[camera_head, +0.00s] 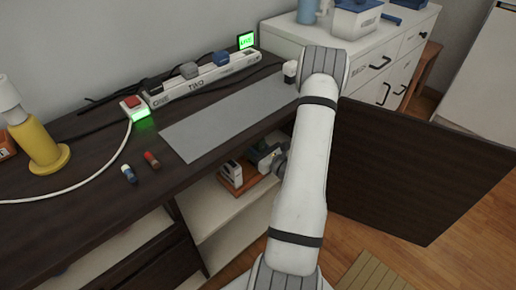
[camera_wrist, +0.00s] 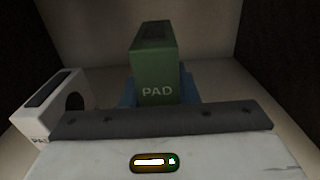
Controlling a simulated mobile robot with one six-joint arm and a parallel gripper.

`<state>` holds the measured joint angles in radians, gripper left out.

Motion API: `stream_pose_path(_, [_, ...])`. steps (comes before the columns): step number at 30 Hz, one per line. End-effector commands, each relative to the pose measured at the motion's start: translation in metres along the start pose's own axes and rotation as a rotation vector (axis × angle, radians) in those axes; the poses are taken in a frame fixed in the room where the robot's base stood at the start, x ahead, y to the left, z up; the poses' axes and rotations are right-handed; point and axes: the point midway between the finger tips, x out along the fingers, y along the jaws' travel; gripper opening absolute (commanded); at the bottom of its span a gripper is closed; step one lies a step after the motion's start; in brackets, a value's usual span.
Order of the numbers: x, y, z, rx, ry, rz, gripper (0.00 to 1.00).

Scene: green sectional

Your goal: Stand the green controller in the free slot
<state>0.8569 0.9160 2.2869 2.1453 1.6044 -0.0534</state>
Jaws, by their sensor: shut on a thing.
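The green controller, marked PAD (camera_wrist: 157,75), stands upright in the middle of the wrist view, in front of my gripper (camera_wrist: 158,100). My gripper is shut on it; blue parts show on both sides of its lower end. In the head view my gripper (camera_head: 270,160) reaches into the open cabinet, partly hidden by my arm. A white controller (camera_wrist: 45,108) stands to the left of the green one; it also shows in the head view (camera_head: 232,173), on an orange-brown rack (camera_head: 236,190). The free slot and the controller's lower end are hidden, so I cannot tell whether they touch.
The dark cabinet door (camera_head: 415,165) stands open at the right. The dark tabletop (camera_head: 95,165) above the shelf holds a power strip (camera_head: 205,80), a red-button box (camera_head: 132,105), a yellow object (camera_head: 40,145) and a grey mat (camera_head: 215,125). Dark walls flank the shelf space.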

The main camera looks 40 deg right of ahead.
Motion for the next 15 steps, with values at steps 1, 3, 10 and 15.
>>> stream_pose_path(1, [-0.001,0.0,-0.007,0.001,0.0,-0.001,0.0])
stream_pose_path(3, [-0.001,0.0,-0.011,0.0,0.0,-0.001,0.0])
stream_pose_path(10, [-0.001,0.0,-0.025,0.0,0.002,-0.001,0.0])
stream_pose_path(15, [-0.001,0.0,-0.036,0.002,0.007,-0.001,0.0])
